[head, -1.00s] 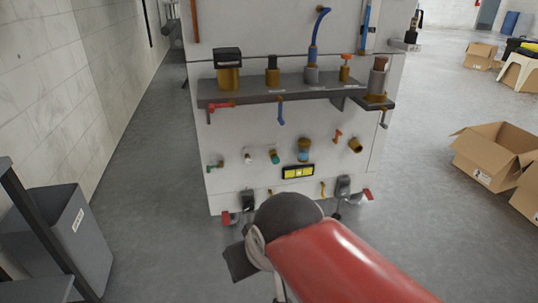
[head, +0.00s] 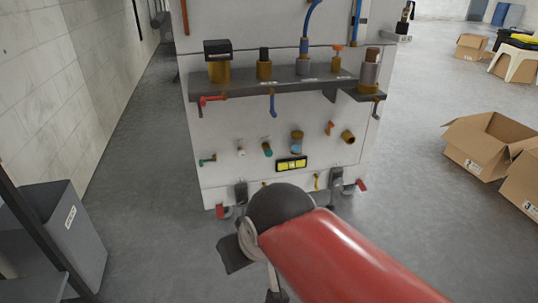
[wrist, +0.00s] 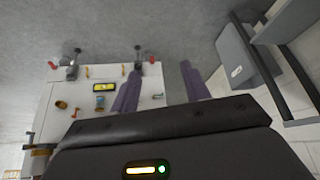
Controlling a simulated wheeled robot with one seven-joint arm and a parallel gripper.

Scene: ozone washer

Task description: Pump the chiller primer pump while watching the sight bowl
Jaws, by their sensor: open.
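The white washer cabinet (head: 225,135) stands ahead with fittings on its front. A brass fitting with a blue-tinted bowl (head: 297,143) sits low on the panel and looks like the sight bowl; it also shows in the wrist view (wrist: 100,102). I cannot tell which is the primer pump. My gripper (wrist: 160,84) is open and empty, its two purple-grey fingers apart before the inverted panel. In the head view my arm hides its fingers.
A dark shelf (head: 283,85) juts from the cabinet, with a red lever (head: 211,99) and a blue lever (head: 272,103) below. A yellow display (head: 291,164) sits low. A grey bin (head: 70,235) stands left; open cardboard boxes (head: 485,150) lie right. Floor between is clear.

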